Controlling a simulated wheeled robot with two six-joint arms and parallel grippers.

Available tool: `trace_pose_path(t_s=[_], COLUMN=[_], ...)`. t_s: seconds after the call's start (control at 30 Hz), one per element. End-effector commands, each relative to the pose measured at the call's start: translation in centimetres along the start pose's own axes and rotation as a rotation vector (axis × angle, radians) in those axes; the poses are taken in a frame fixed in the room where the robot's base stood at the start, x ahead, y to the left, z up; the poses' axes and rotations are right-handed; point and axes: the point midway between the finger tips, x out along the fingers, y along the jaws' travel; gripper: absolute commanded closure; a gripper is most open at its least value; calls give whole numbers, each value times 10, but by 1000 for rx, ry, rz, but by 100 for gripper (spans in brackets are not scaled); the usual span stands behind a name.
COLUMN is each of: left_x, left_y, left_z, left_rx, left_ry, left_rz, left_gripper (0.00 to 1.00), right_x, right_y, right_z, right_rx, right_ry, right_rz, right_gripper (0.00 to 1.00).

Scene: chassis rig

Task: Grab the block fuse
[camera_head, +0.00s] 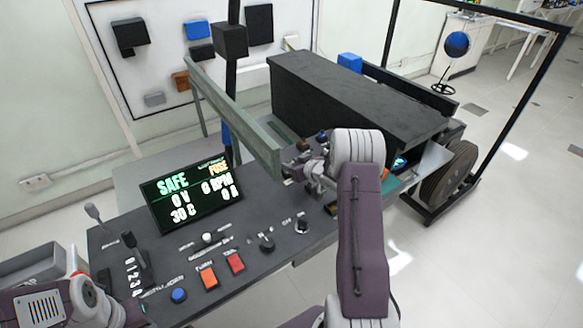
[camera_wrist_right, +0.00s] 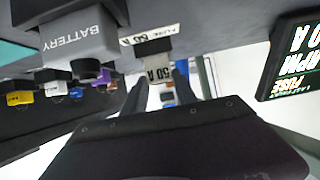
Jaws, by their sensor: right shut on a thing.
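The block fuse (camera_wrist_right: 157,68) is a small grey block marked "50 A" in the right wrist view, just below a panel label reading "FUSE 50 A". My right gripper (camera_wrist_right: 161,84) is shut on it, with one dark finger on each side. In the head view my right gripper (camera_head: 303,168) is at the back of the console, by the end of a green-grey beam; the fuse cannot be made out there. I cannot tell whether the fuse is still seated. My left arm is at the lower left, its fingers not clear.
A grey BATTERY connector (camera_wrist_right: 82,42) is close to the left of the fuse, with several coloured plugs beyond. The console screen (camera_head: 193,190) reads SAFE, 0 V and FUSE. The green-grey beam (camera_head: 235,115) and a long black box (camera_head: 350,95) flank my right gripper.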

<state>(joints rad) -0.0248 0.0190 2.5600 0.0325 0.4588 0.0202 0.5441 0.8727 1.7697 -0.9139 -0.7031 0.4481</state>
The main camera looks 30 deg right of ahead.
Motion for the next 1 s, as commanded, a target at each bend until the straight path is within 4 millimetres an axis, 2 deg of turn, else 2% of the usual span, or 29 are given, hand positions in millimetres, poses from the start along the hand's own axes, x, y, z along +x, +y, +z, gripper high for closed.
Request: trace_pose_path(t_s=[0.17,0.4,0.6,0.8,1.0], left_x=[-10,-29,-40,-42,-42], left_y=[0,1,1,1,1], left_z=[-1,-3,-4,-4,-4], left_rx=[0,0,0,0,0], left_ry=[0,0,0,0,0], left_rz=[0,0,0,0,0], left_gripper=[64,64,64,64,64], right_x=[-18,-50,-70,-77,-77], right_y=[3,61,98,112,112], right_z=[-33,-54,-68,-72,-72], right_rx=[-2,-1,0,0,-1], right_ry=[4,4,3,2,1], right_rz=[3,6,4,2,1], right_gripper=[100,100,100,100,100])
